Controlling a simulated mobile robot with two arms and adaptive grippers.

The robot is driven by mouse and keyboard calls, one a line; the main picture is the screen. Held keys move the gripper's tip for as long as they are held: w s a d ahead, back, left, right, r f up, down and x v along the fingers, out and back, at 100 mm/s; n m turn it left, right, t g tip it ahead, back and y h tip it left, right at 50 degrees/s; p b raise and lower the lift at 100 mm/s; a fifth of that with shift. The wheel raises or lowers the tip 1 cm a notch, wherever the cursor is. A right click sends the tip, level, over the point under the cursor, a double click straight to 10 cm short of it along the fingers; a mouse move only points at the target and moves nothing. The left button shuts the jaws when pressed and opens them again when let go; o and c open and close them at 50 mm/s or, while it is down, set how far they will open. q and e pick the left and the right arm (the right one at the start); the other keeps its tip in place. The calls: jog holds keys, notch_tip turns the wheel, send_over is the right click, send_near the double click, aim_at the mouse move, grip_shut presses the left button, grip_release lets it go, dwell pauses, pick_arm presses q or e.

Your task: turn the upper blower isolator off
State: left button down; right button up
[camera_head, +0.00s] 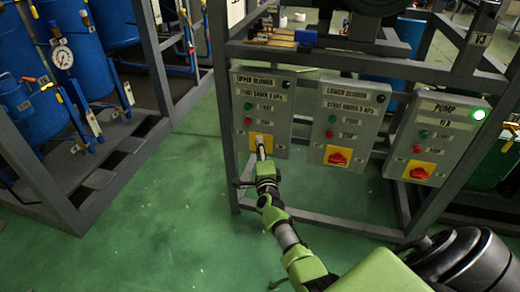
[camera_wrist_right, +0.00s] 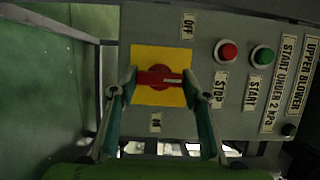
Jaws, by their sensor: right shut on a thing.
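The upper blower panel (camera_head: 264,95) stands at the left of three grey panels. Its isolator has a red handle (camera_wrist_right: 160,78) on a yellow plate (camera_wrist_right: 143,57), which also shows in the head view (camera_head: 256,138). In the right wrist view the handle lies level across the picture, with the OFF label (camera_wrist_right: 187,26) above and another small label (camera_wrist_right: 156,122) below. My right gripper (camera_wrist_right: 160,76) is shut on the handle, one finger at each end. In the head view, my right gripper (camera_head: 261,150) hides most of the handle. My left gripper is out of view.
The lower blower panel (camera_head: 345,103) and pump panel (camera_head: 437,125) hang to the right, with red isolator handles of their own. Grey frame bars (camera_head: 222,120) run beside and below the panels. Green floor (camera_head: 170,210) is clear at left.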

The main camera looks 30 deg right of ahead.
jog(key=o, duration=1.1)
jog(key=shift+w+a, duration=0.1)
jog(key=v, duration=1.2)
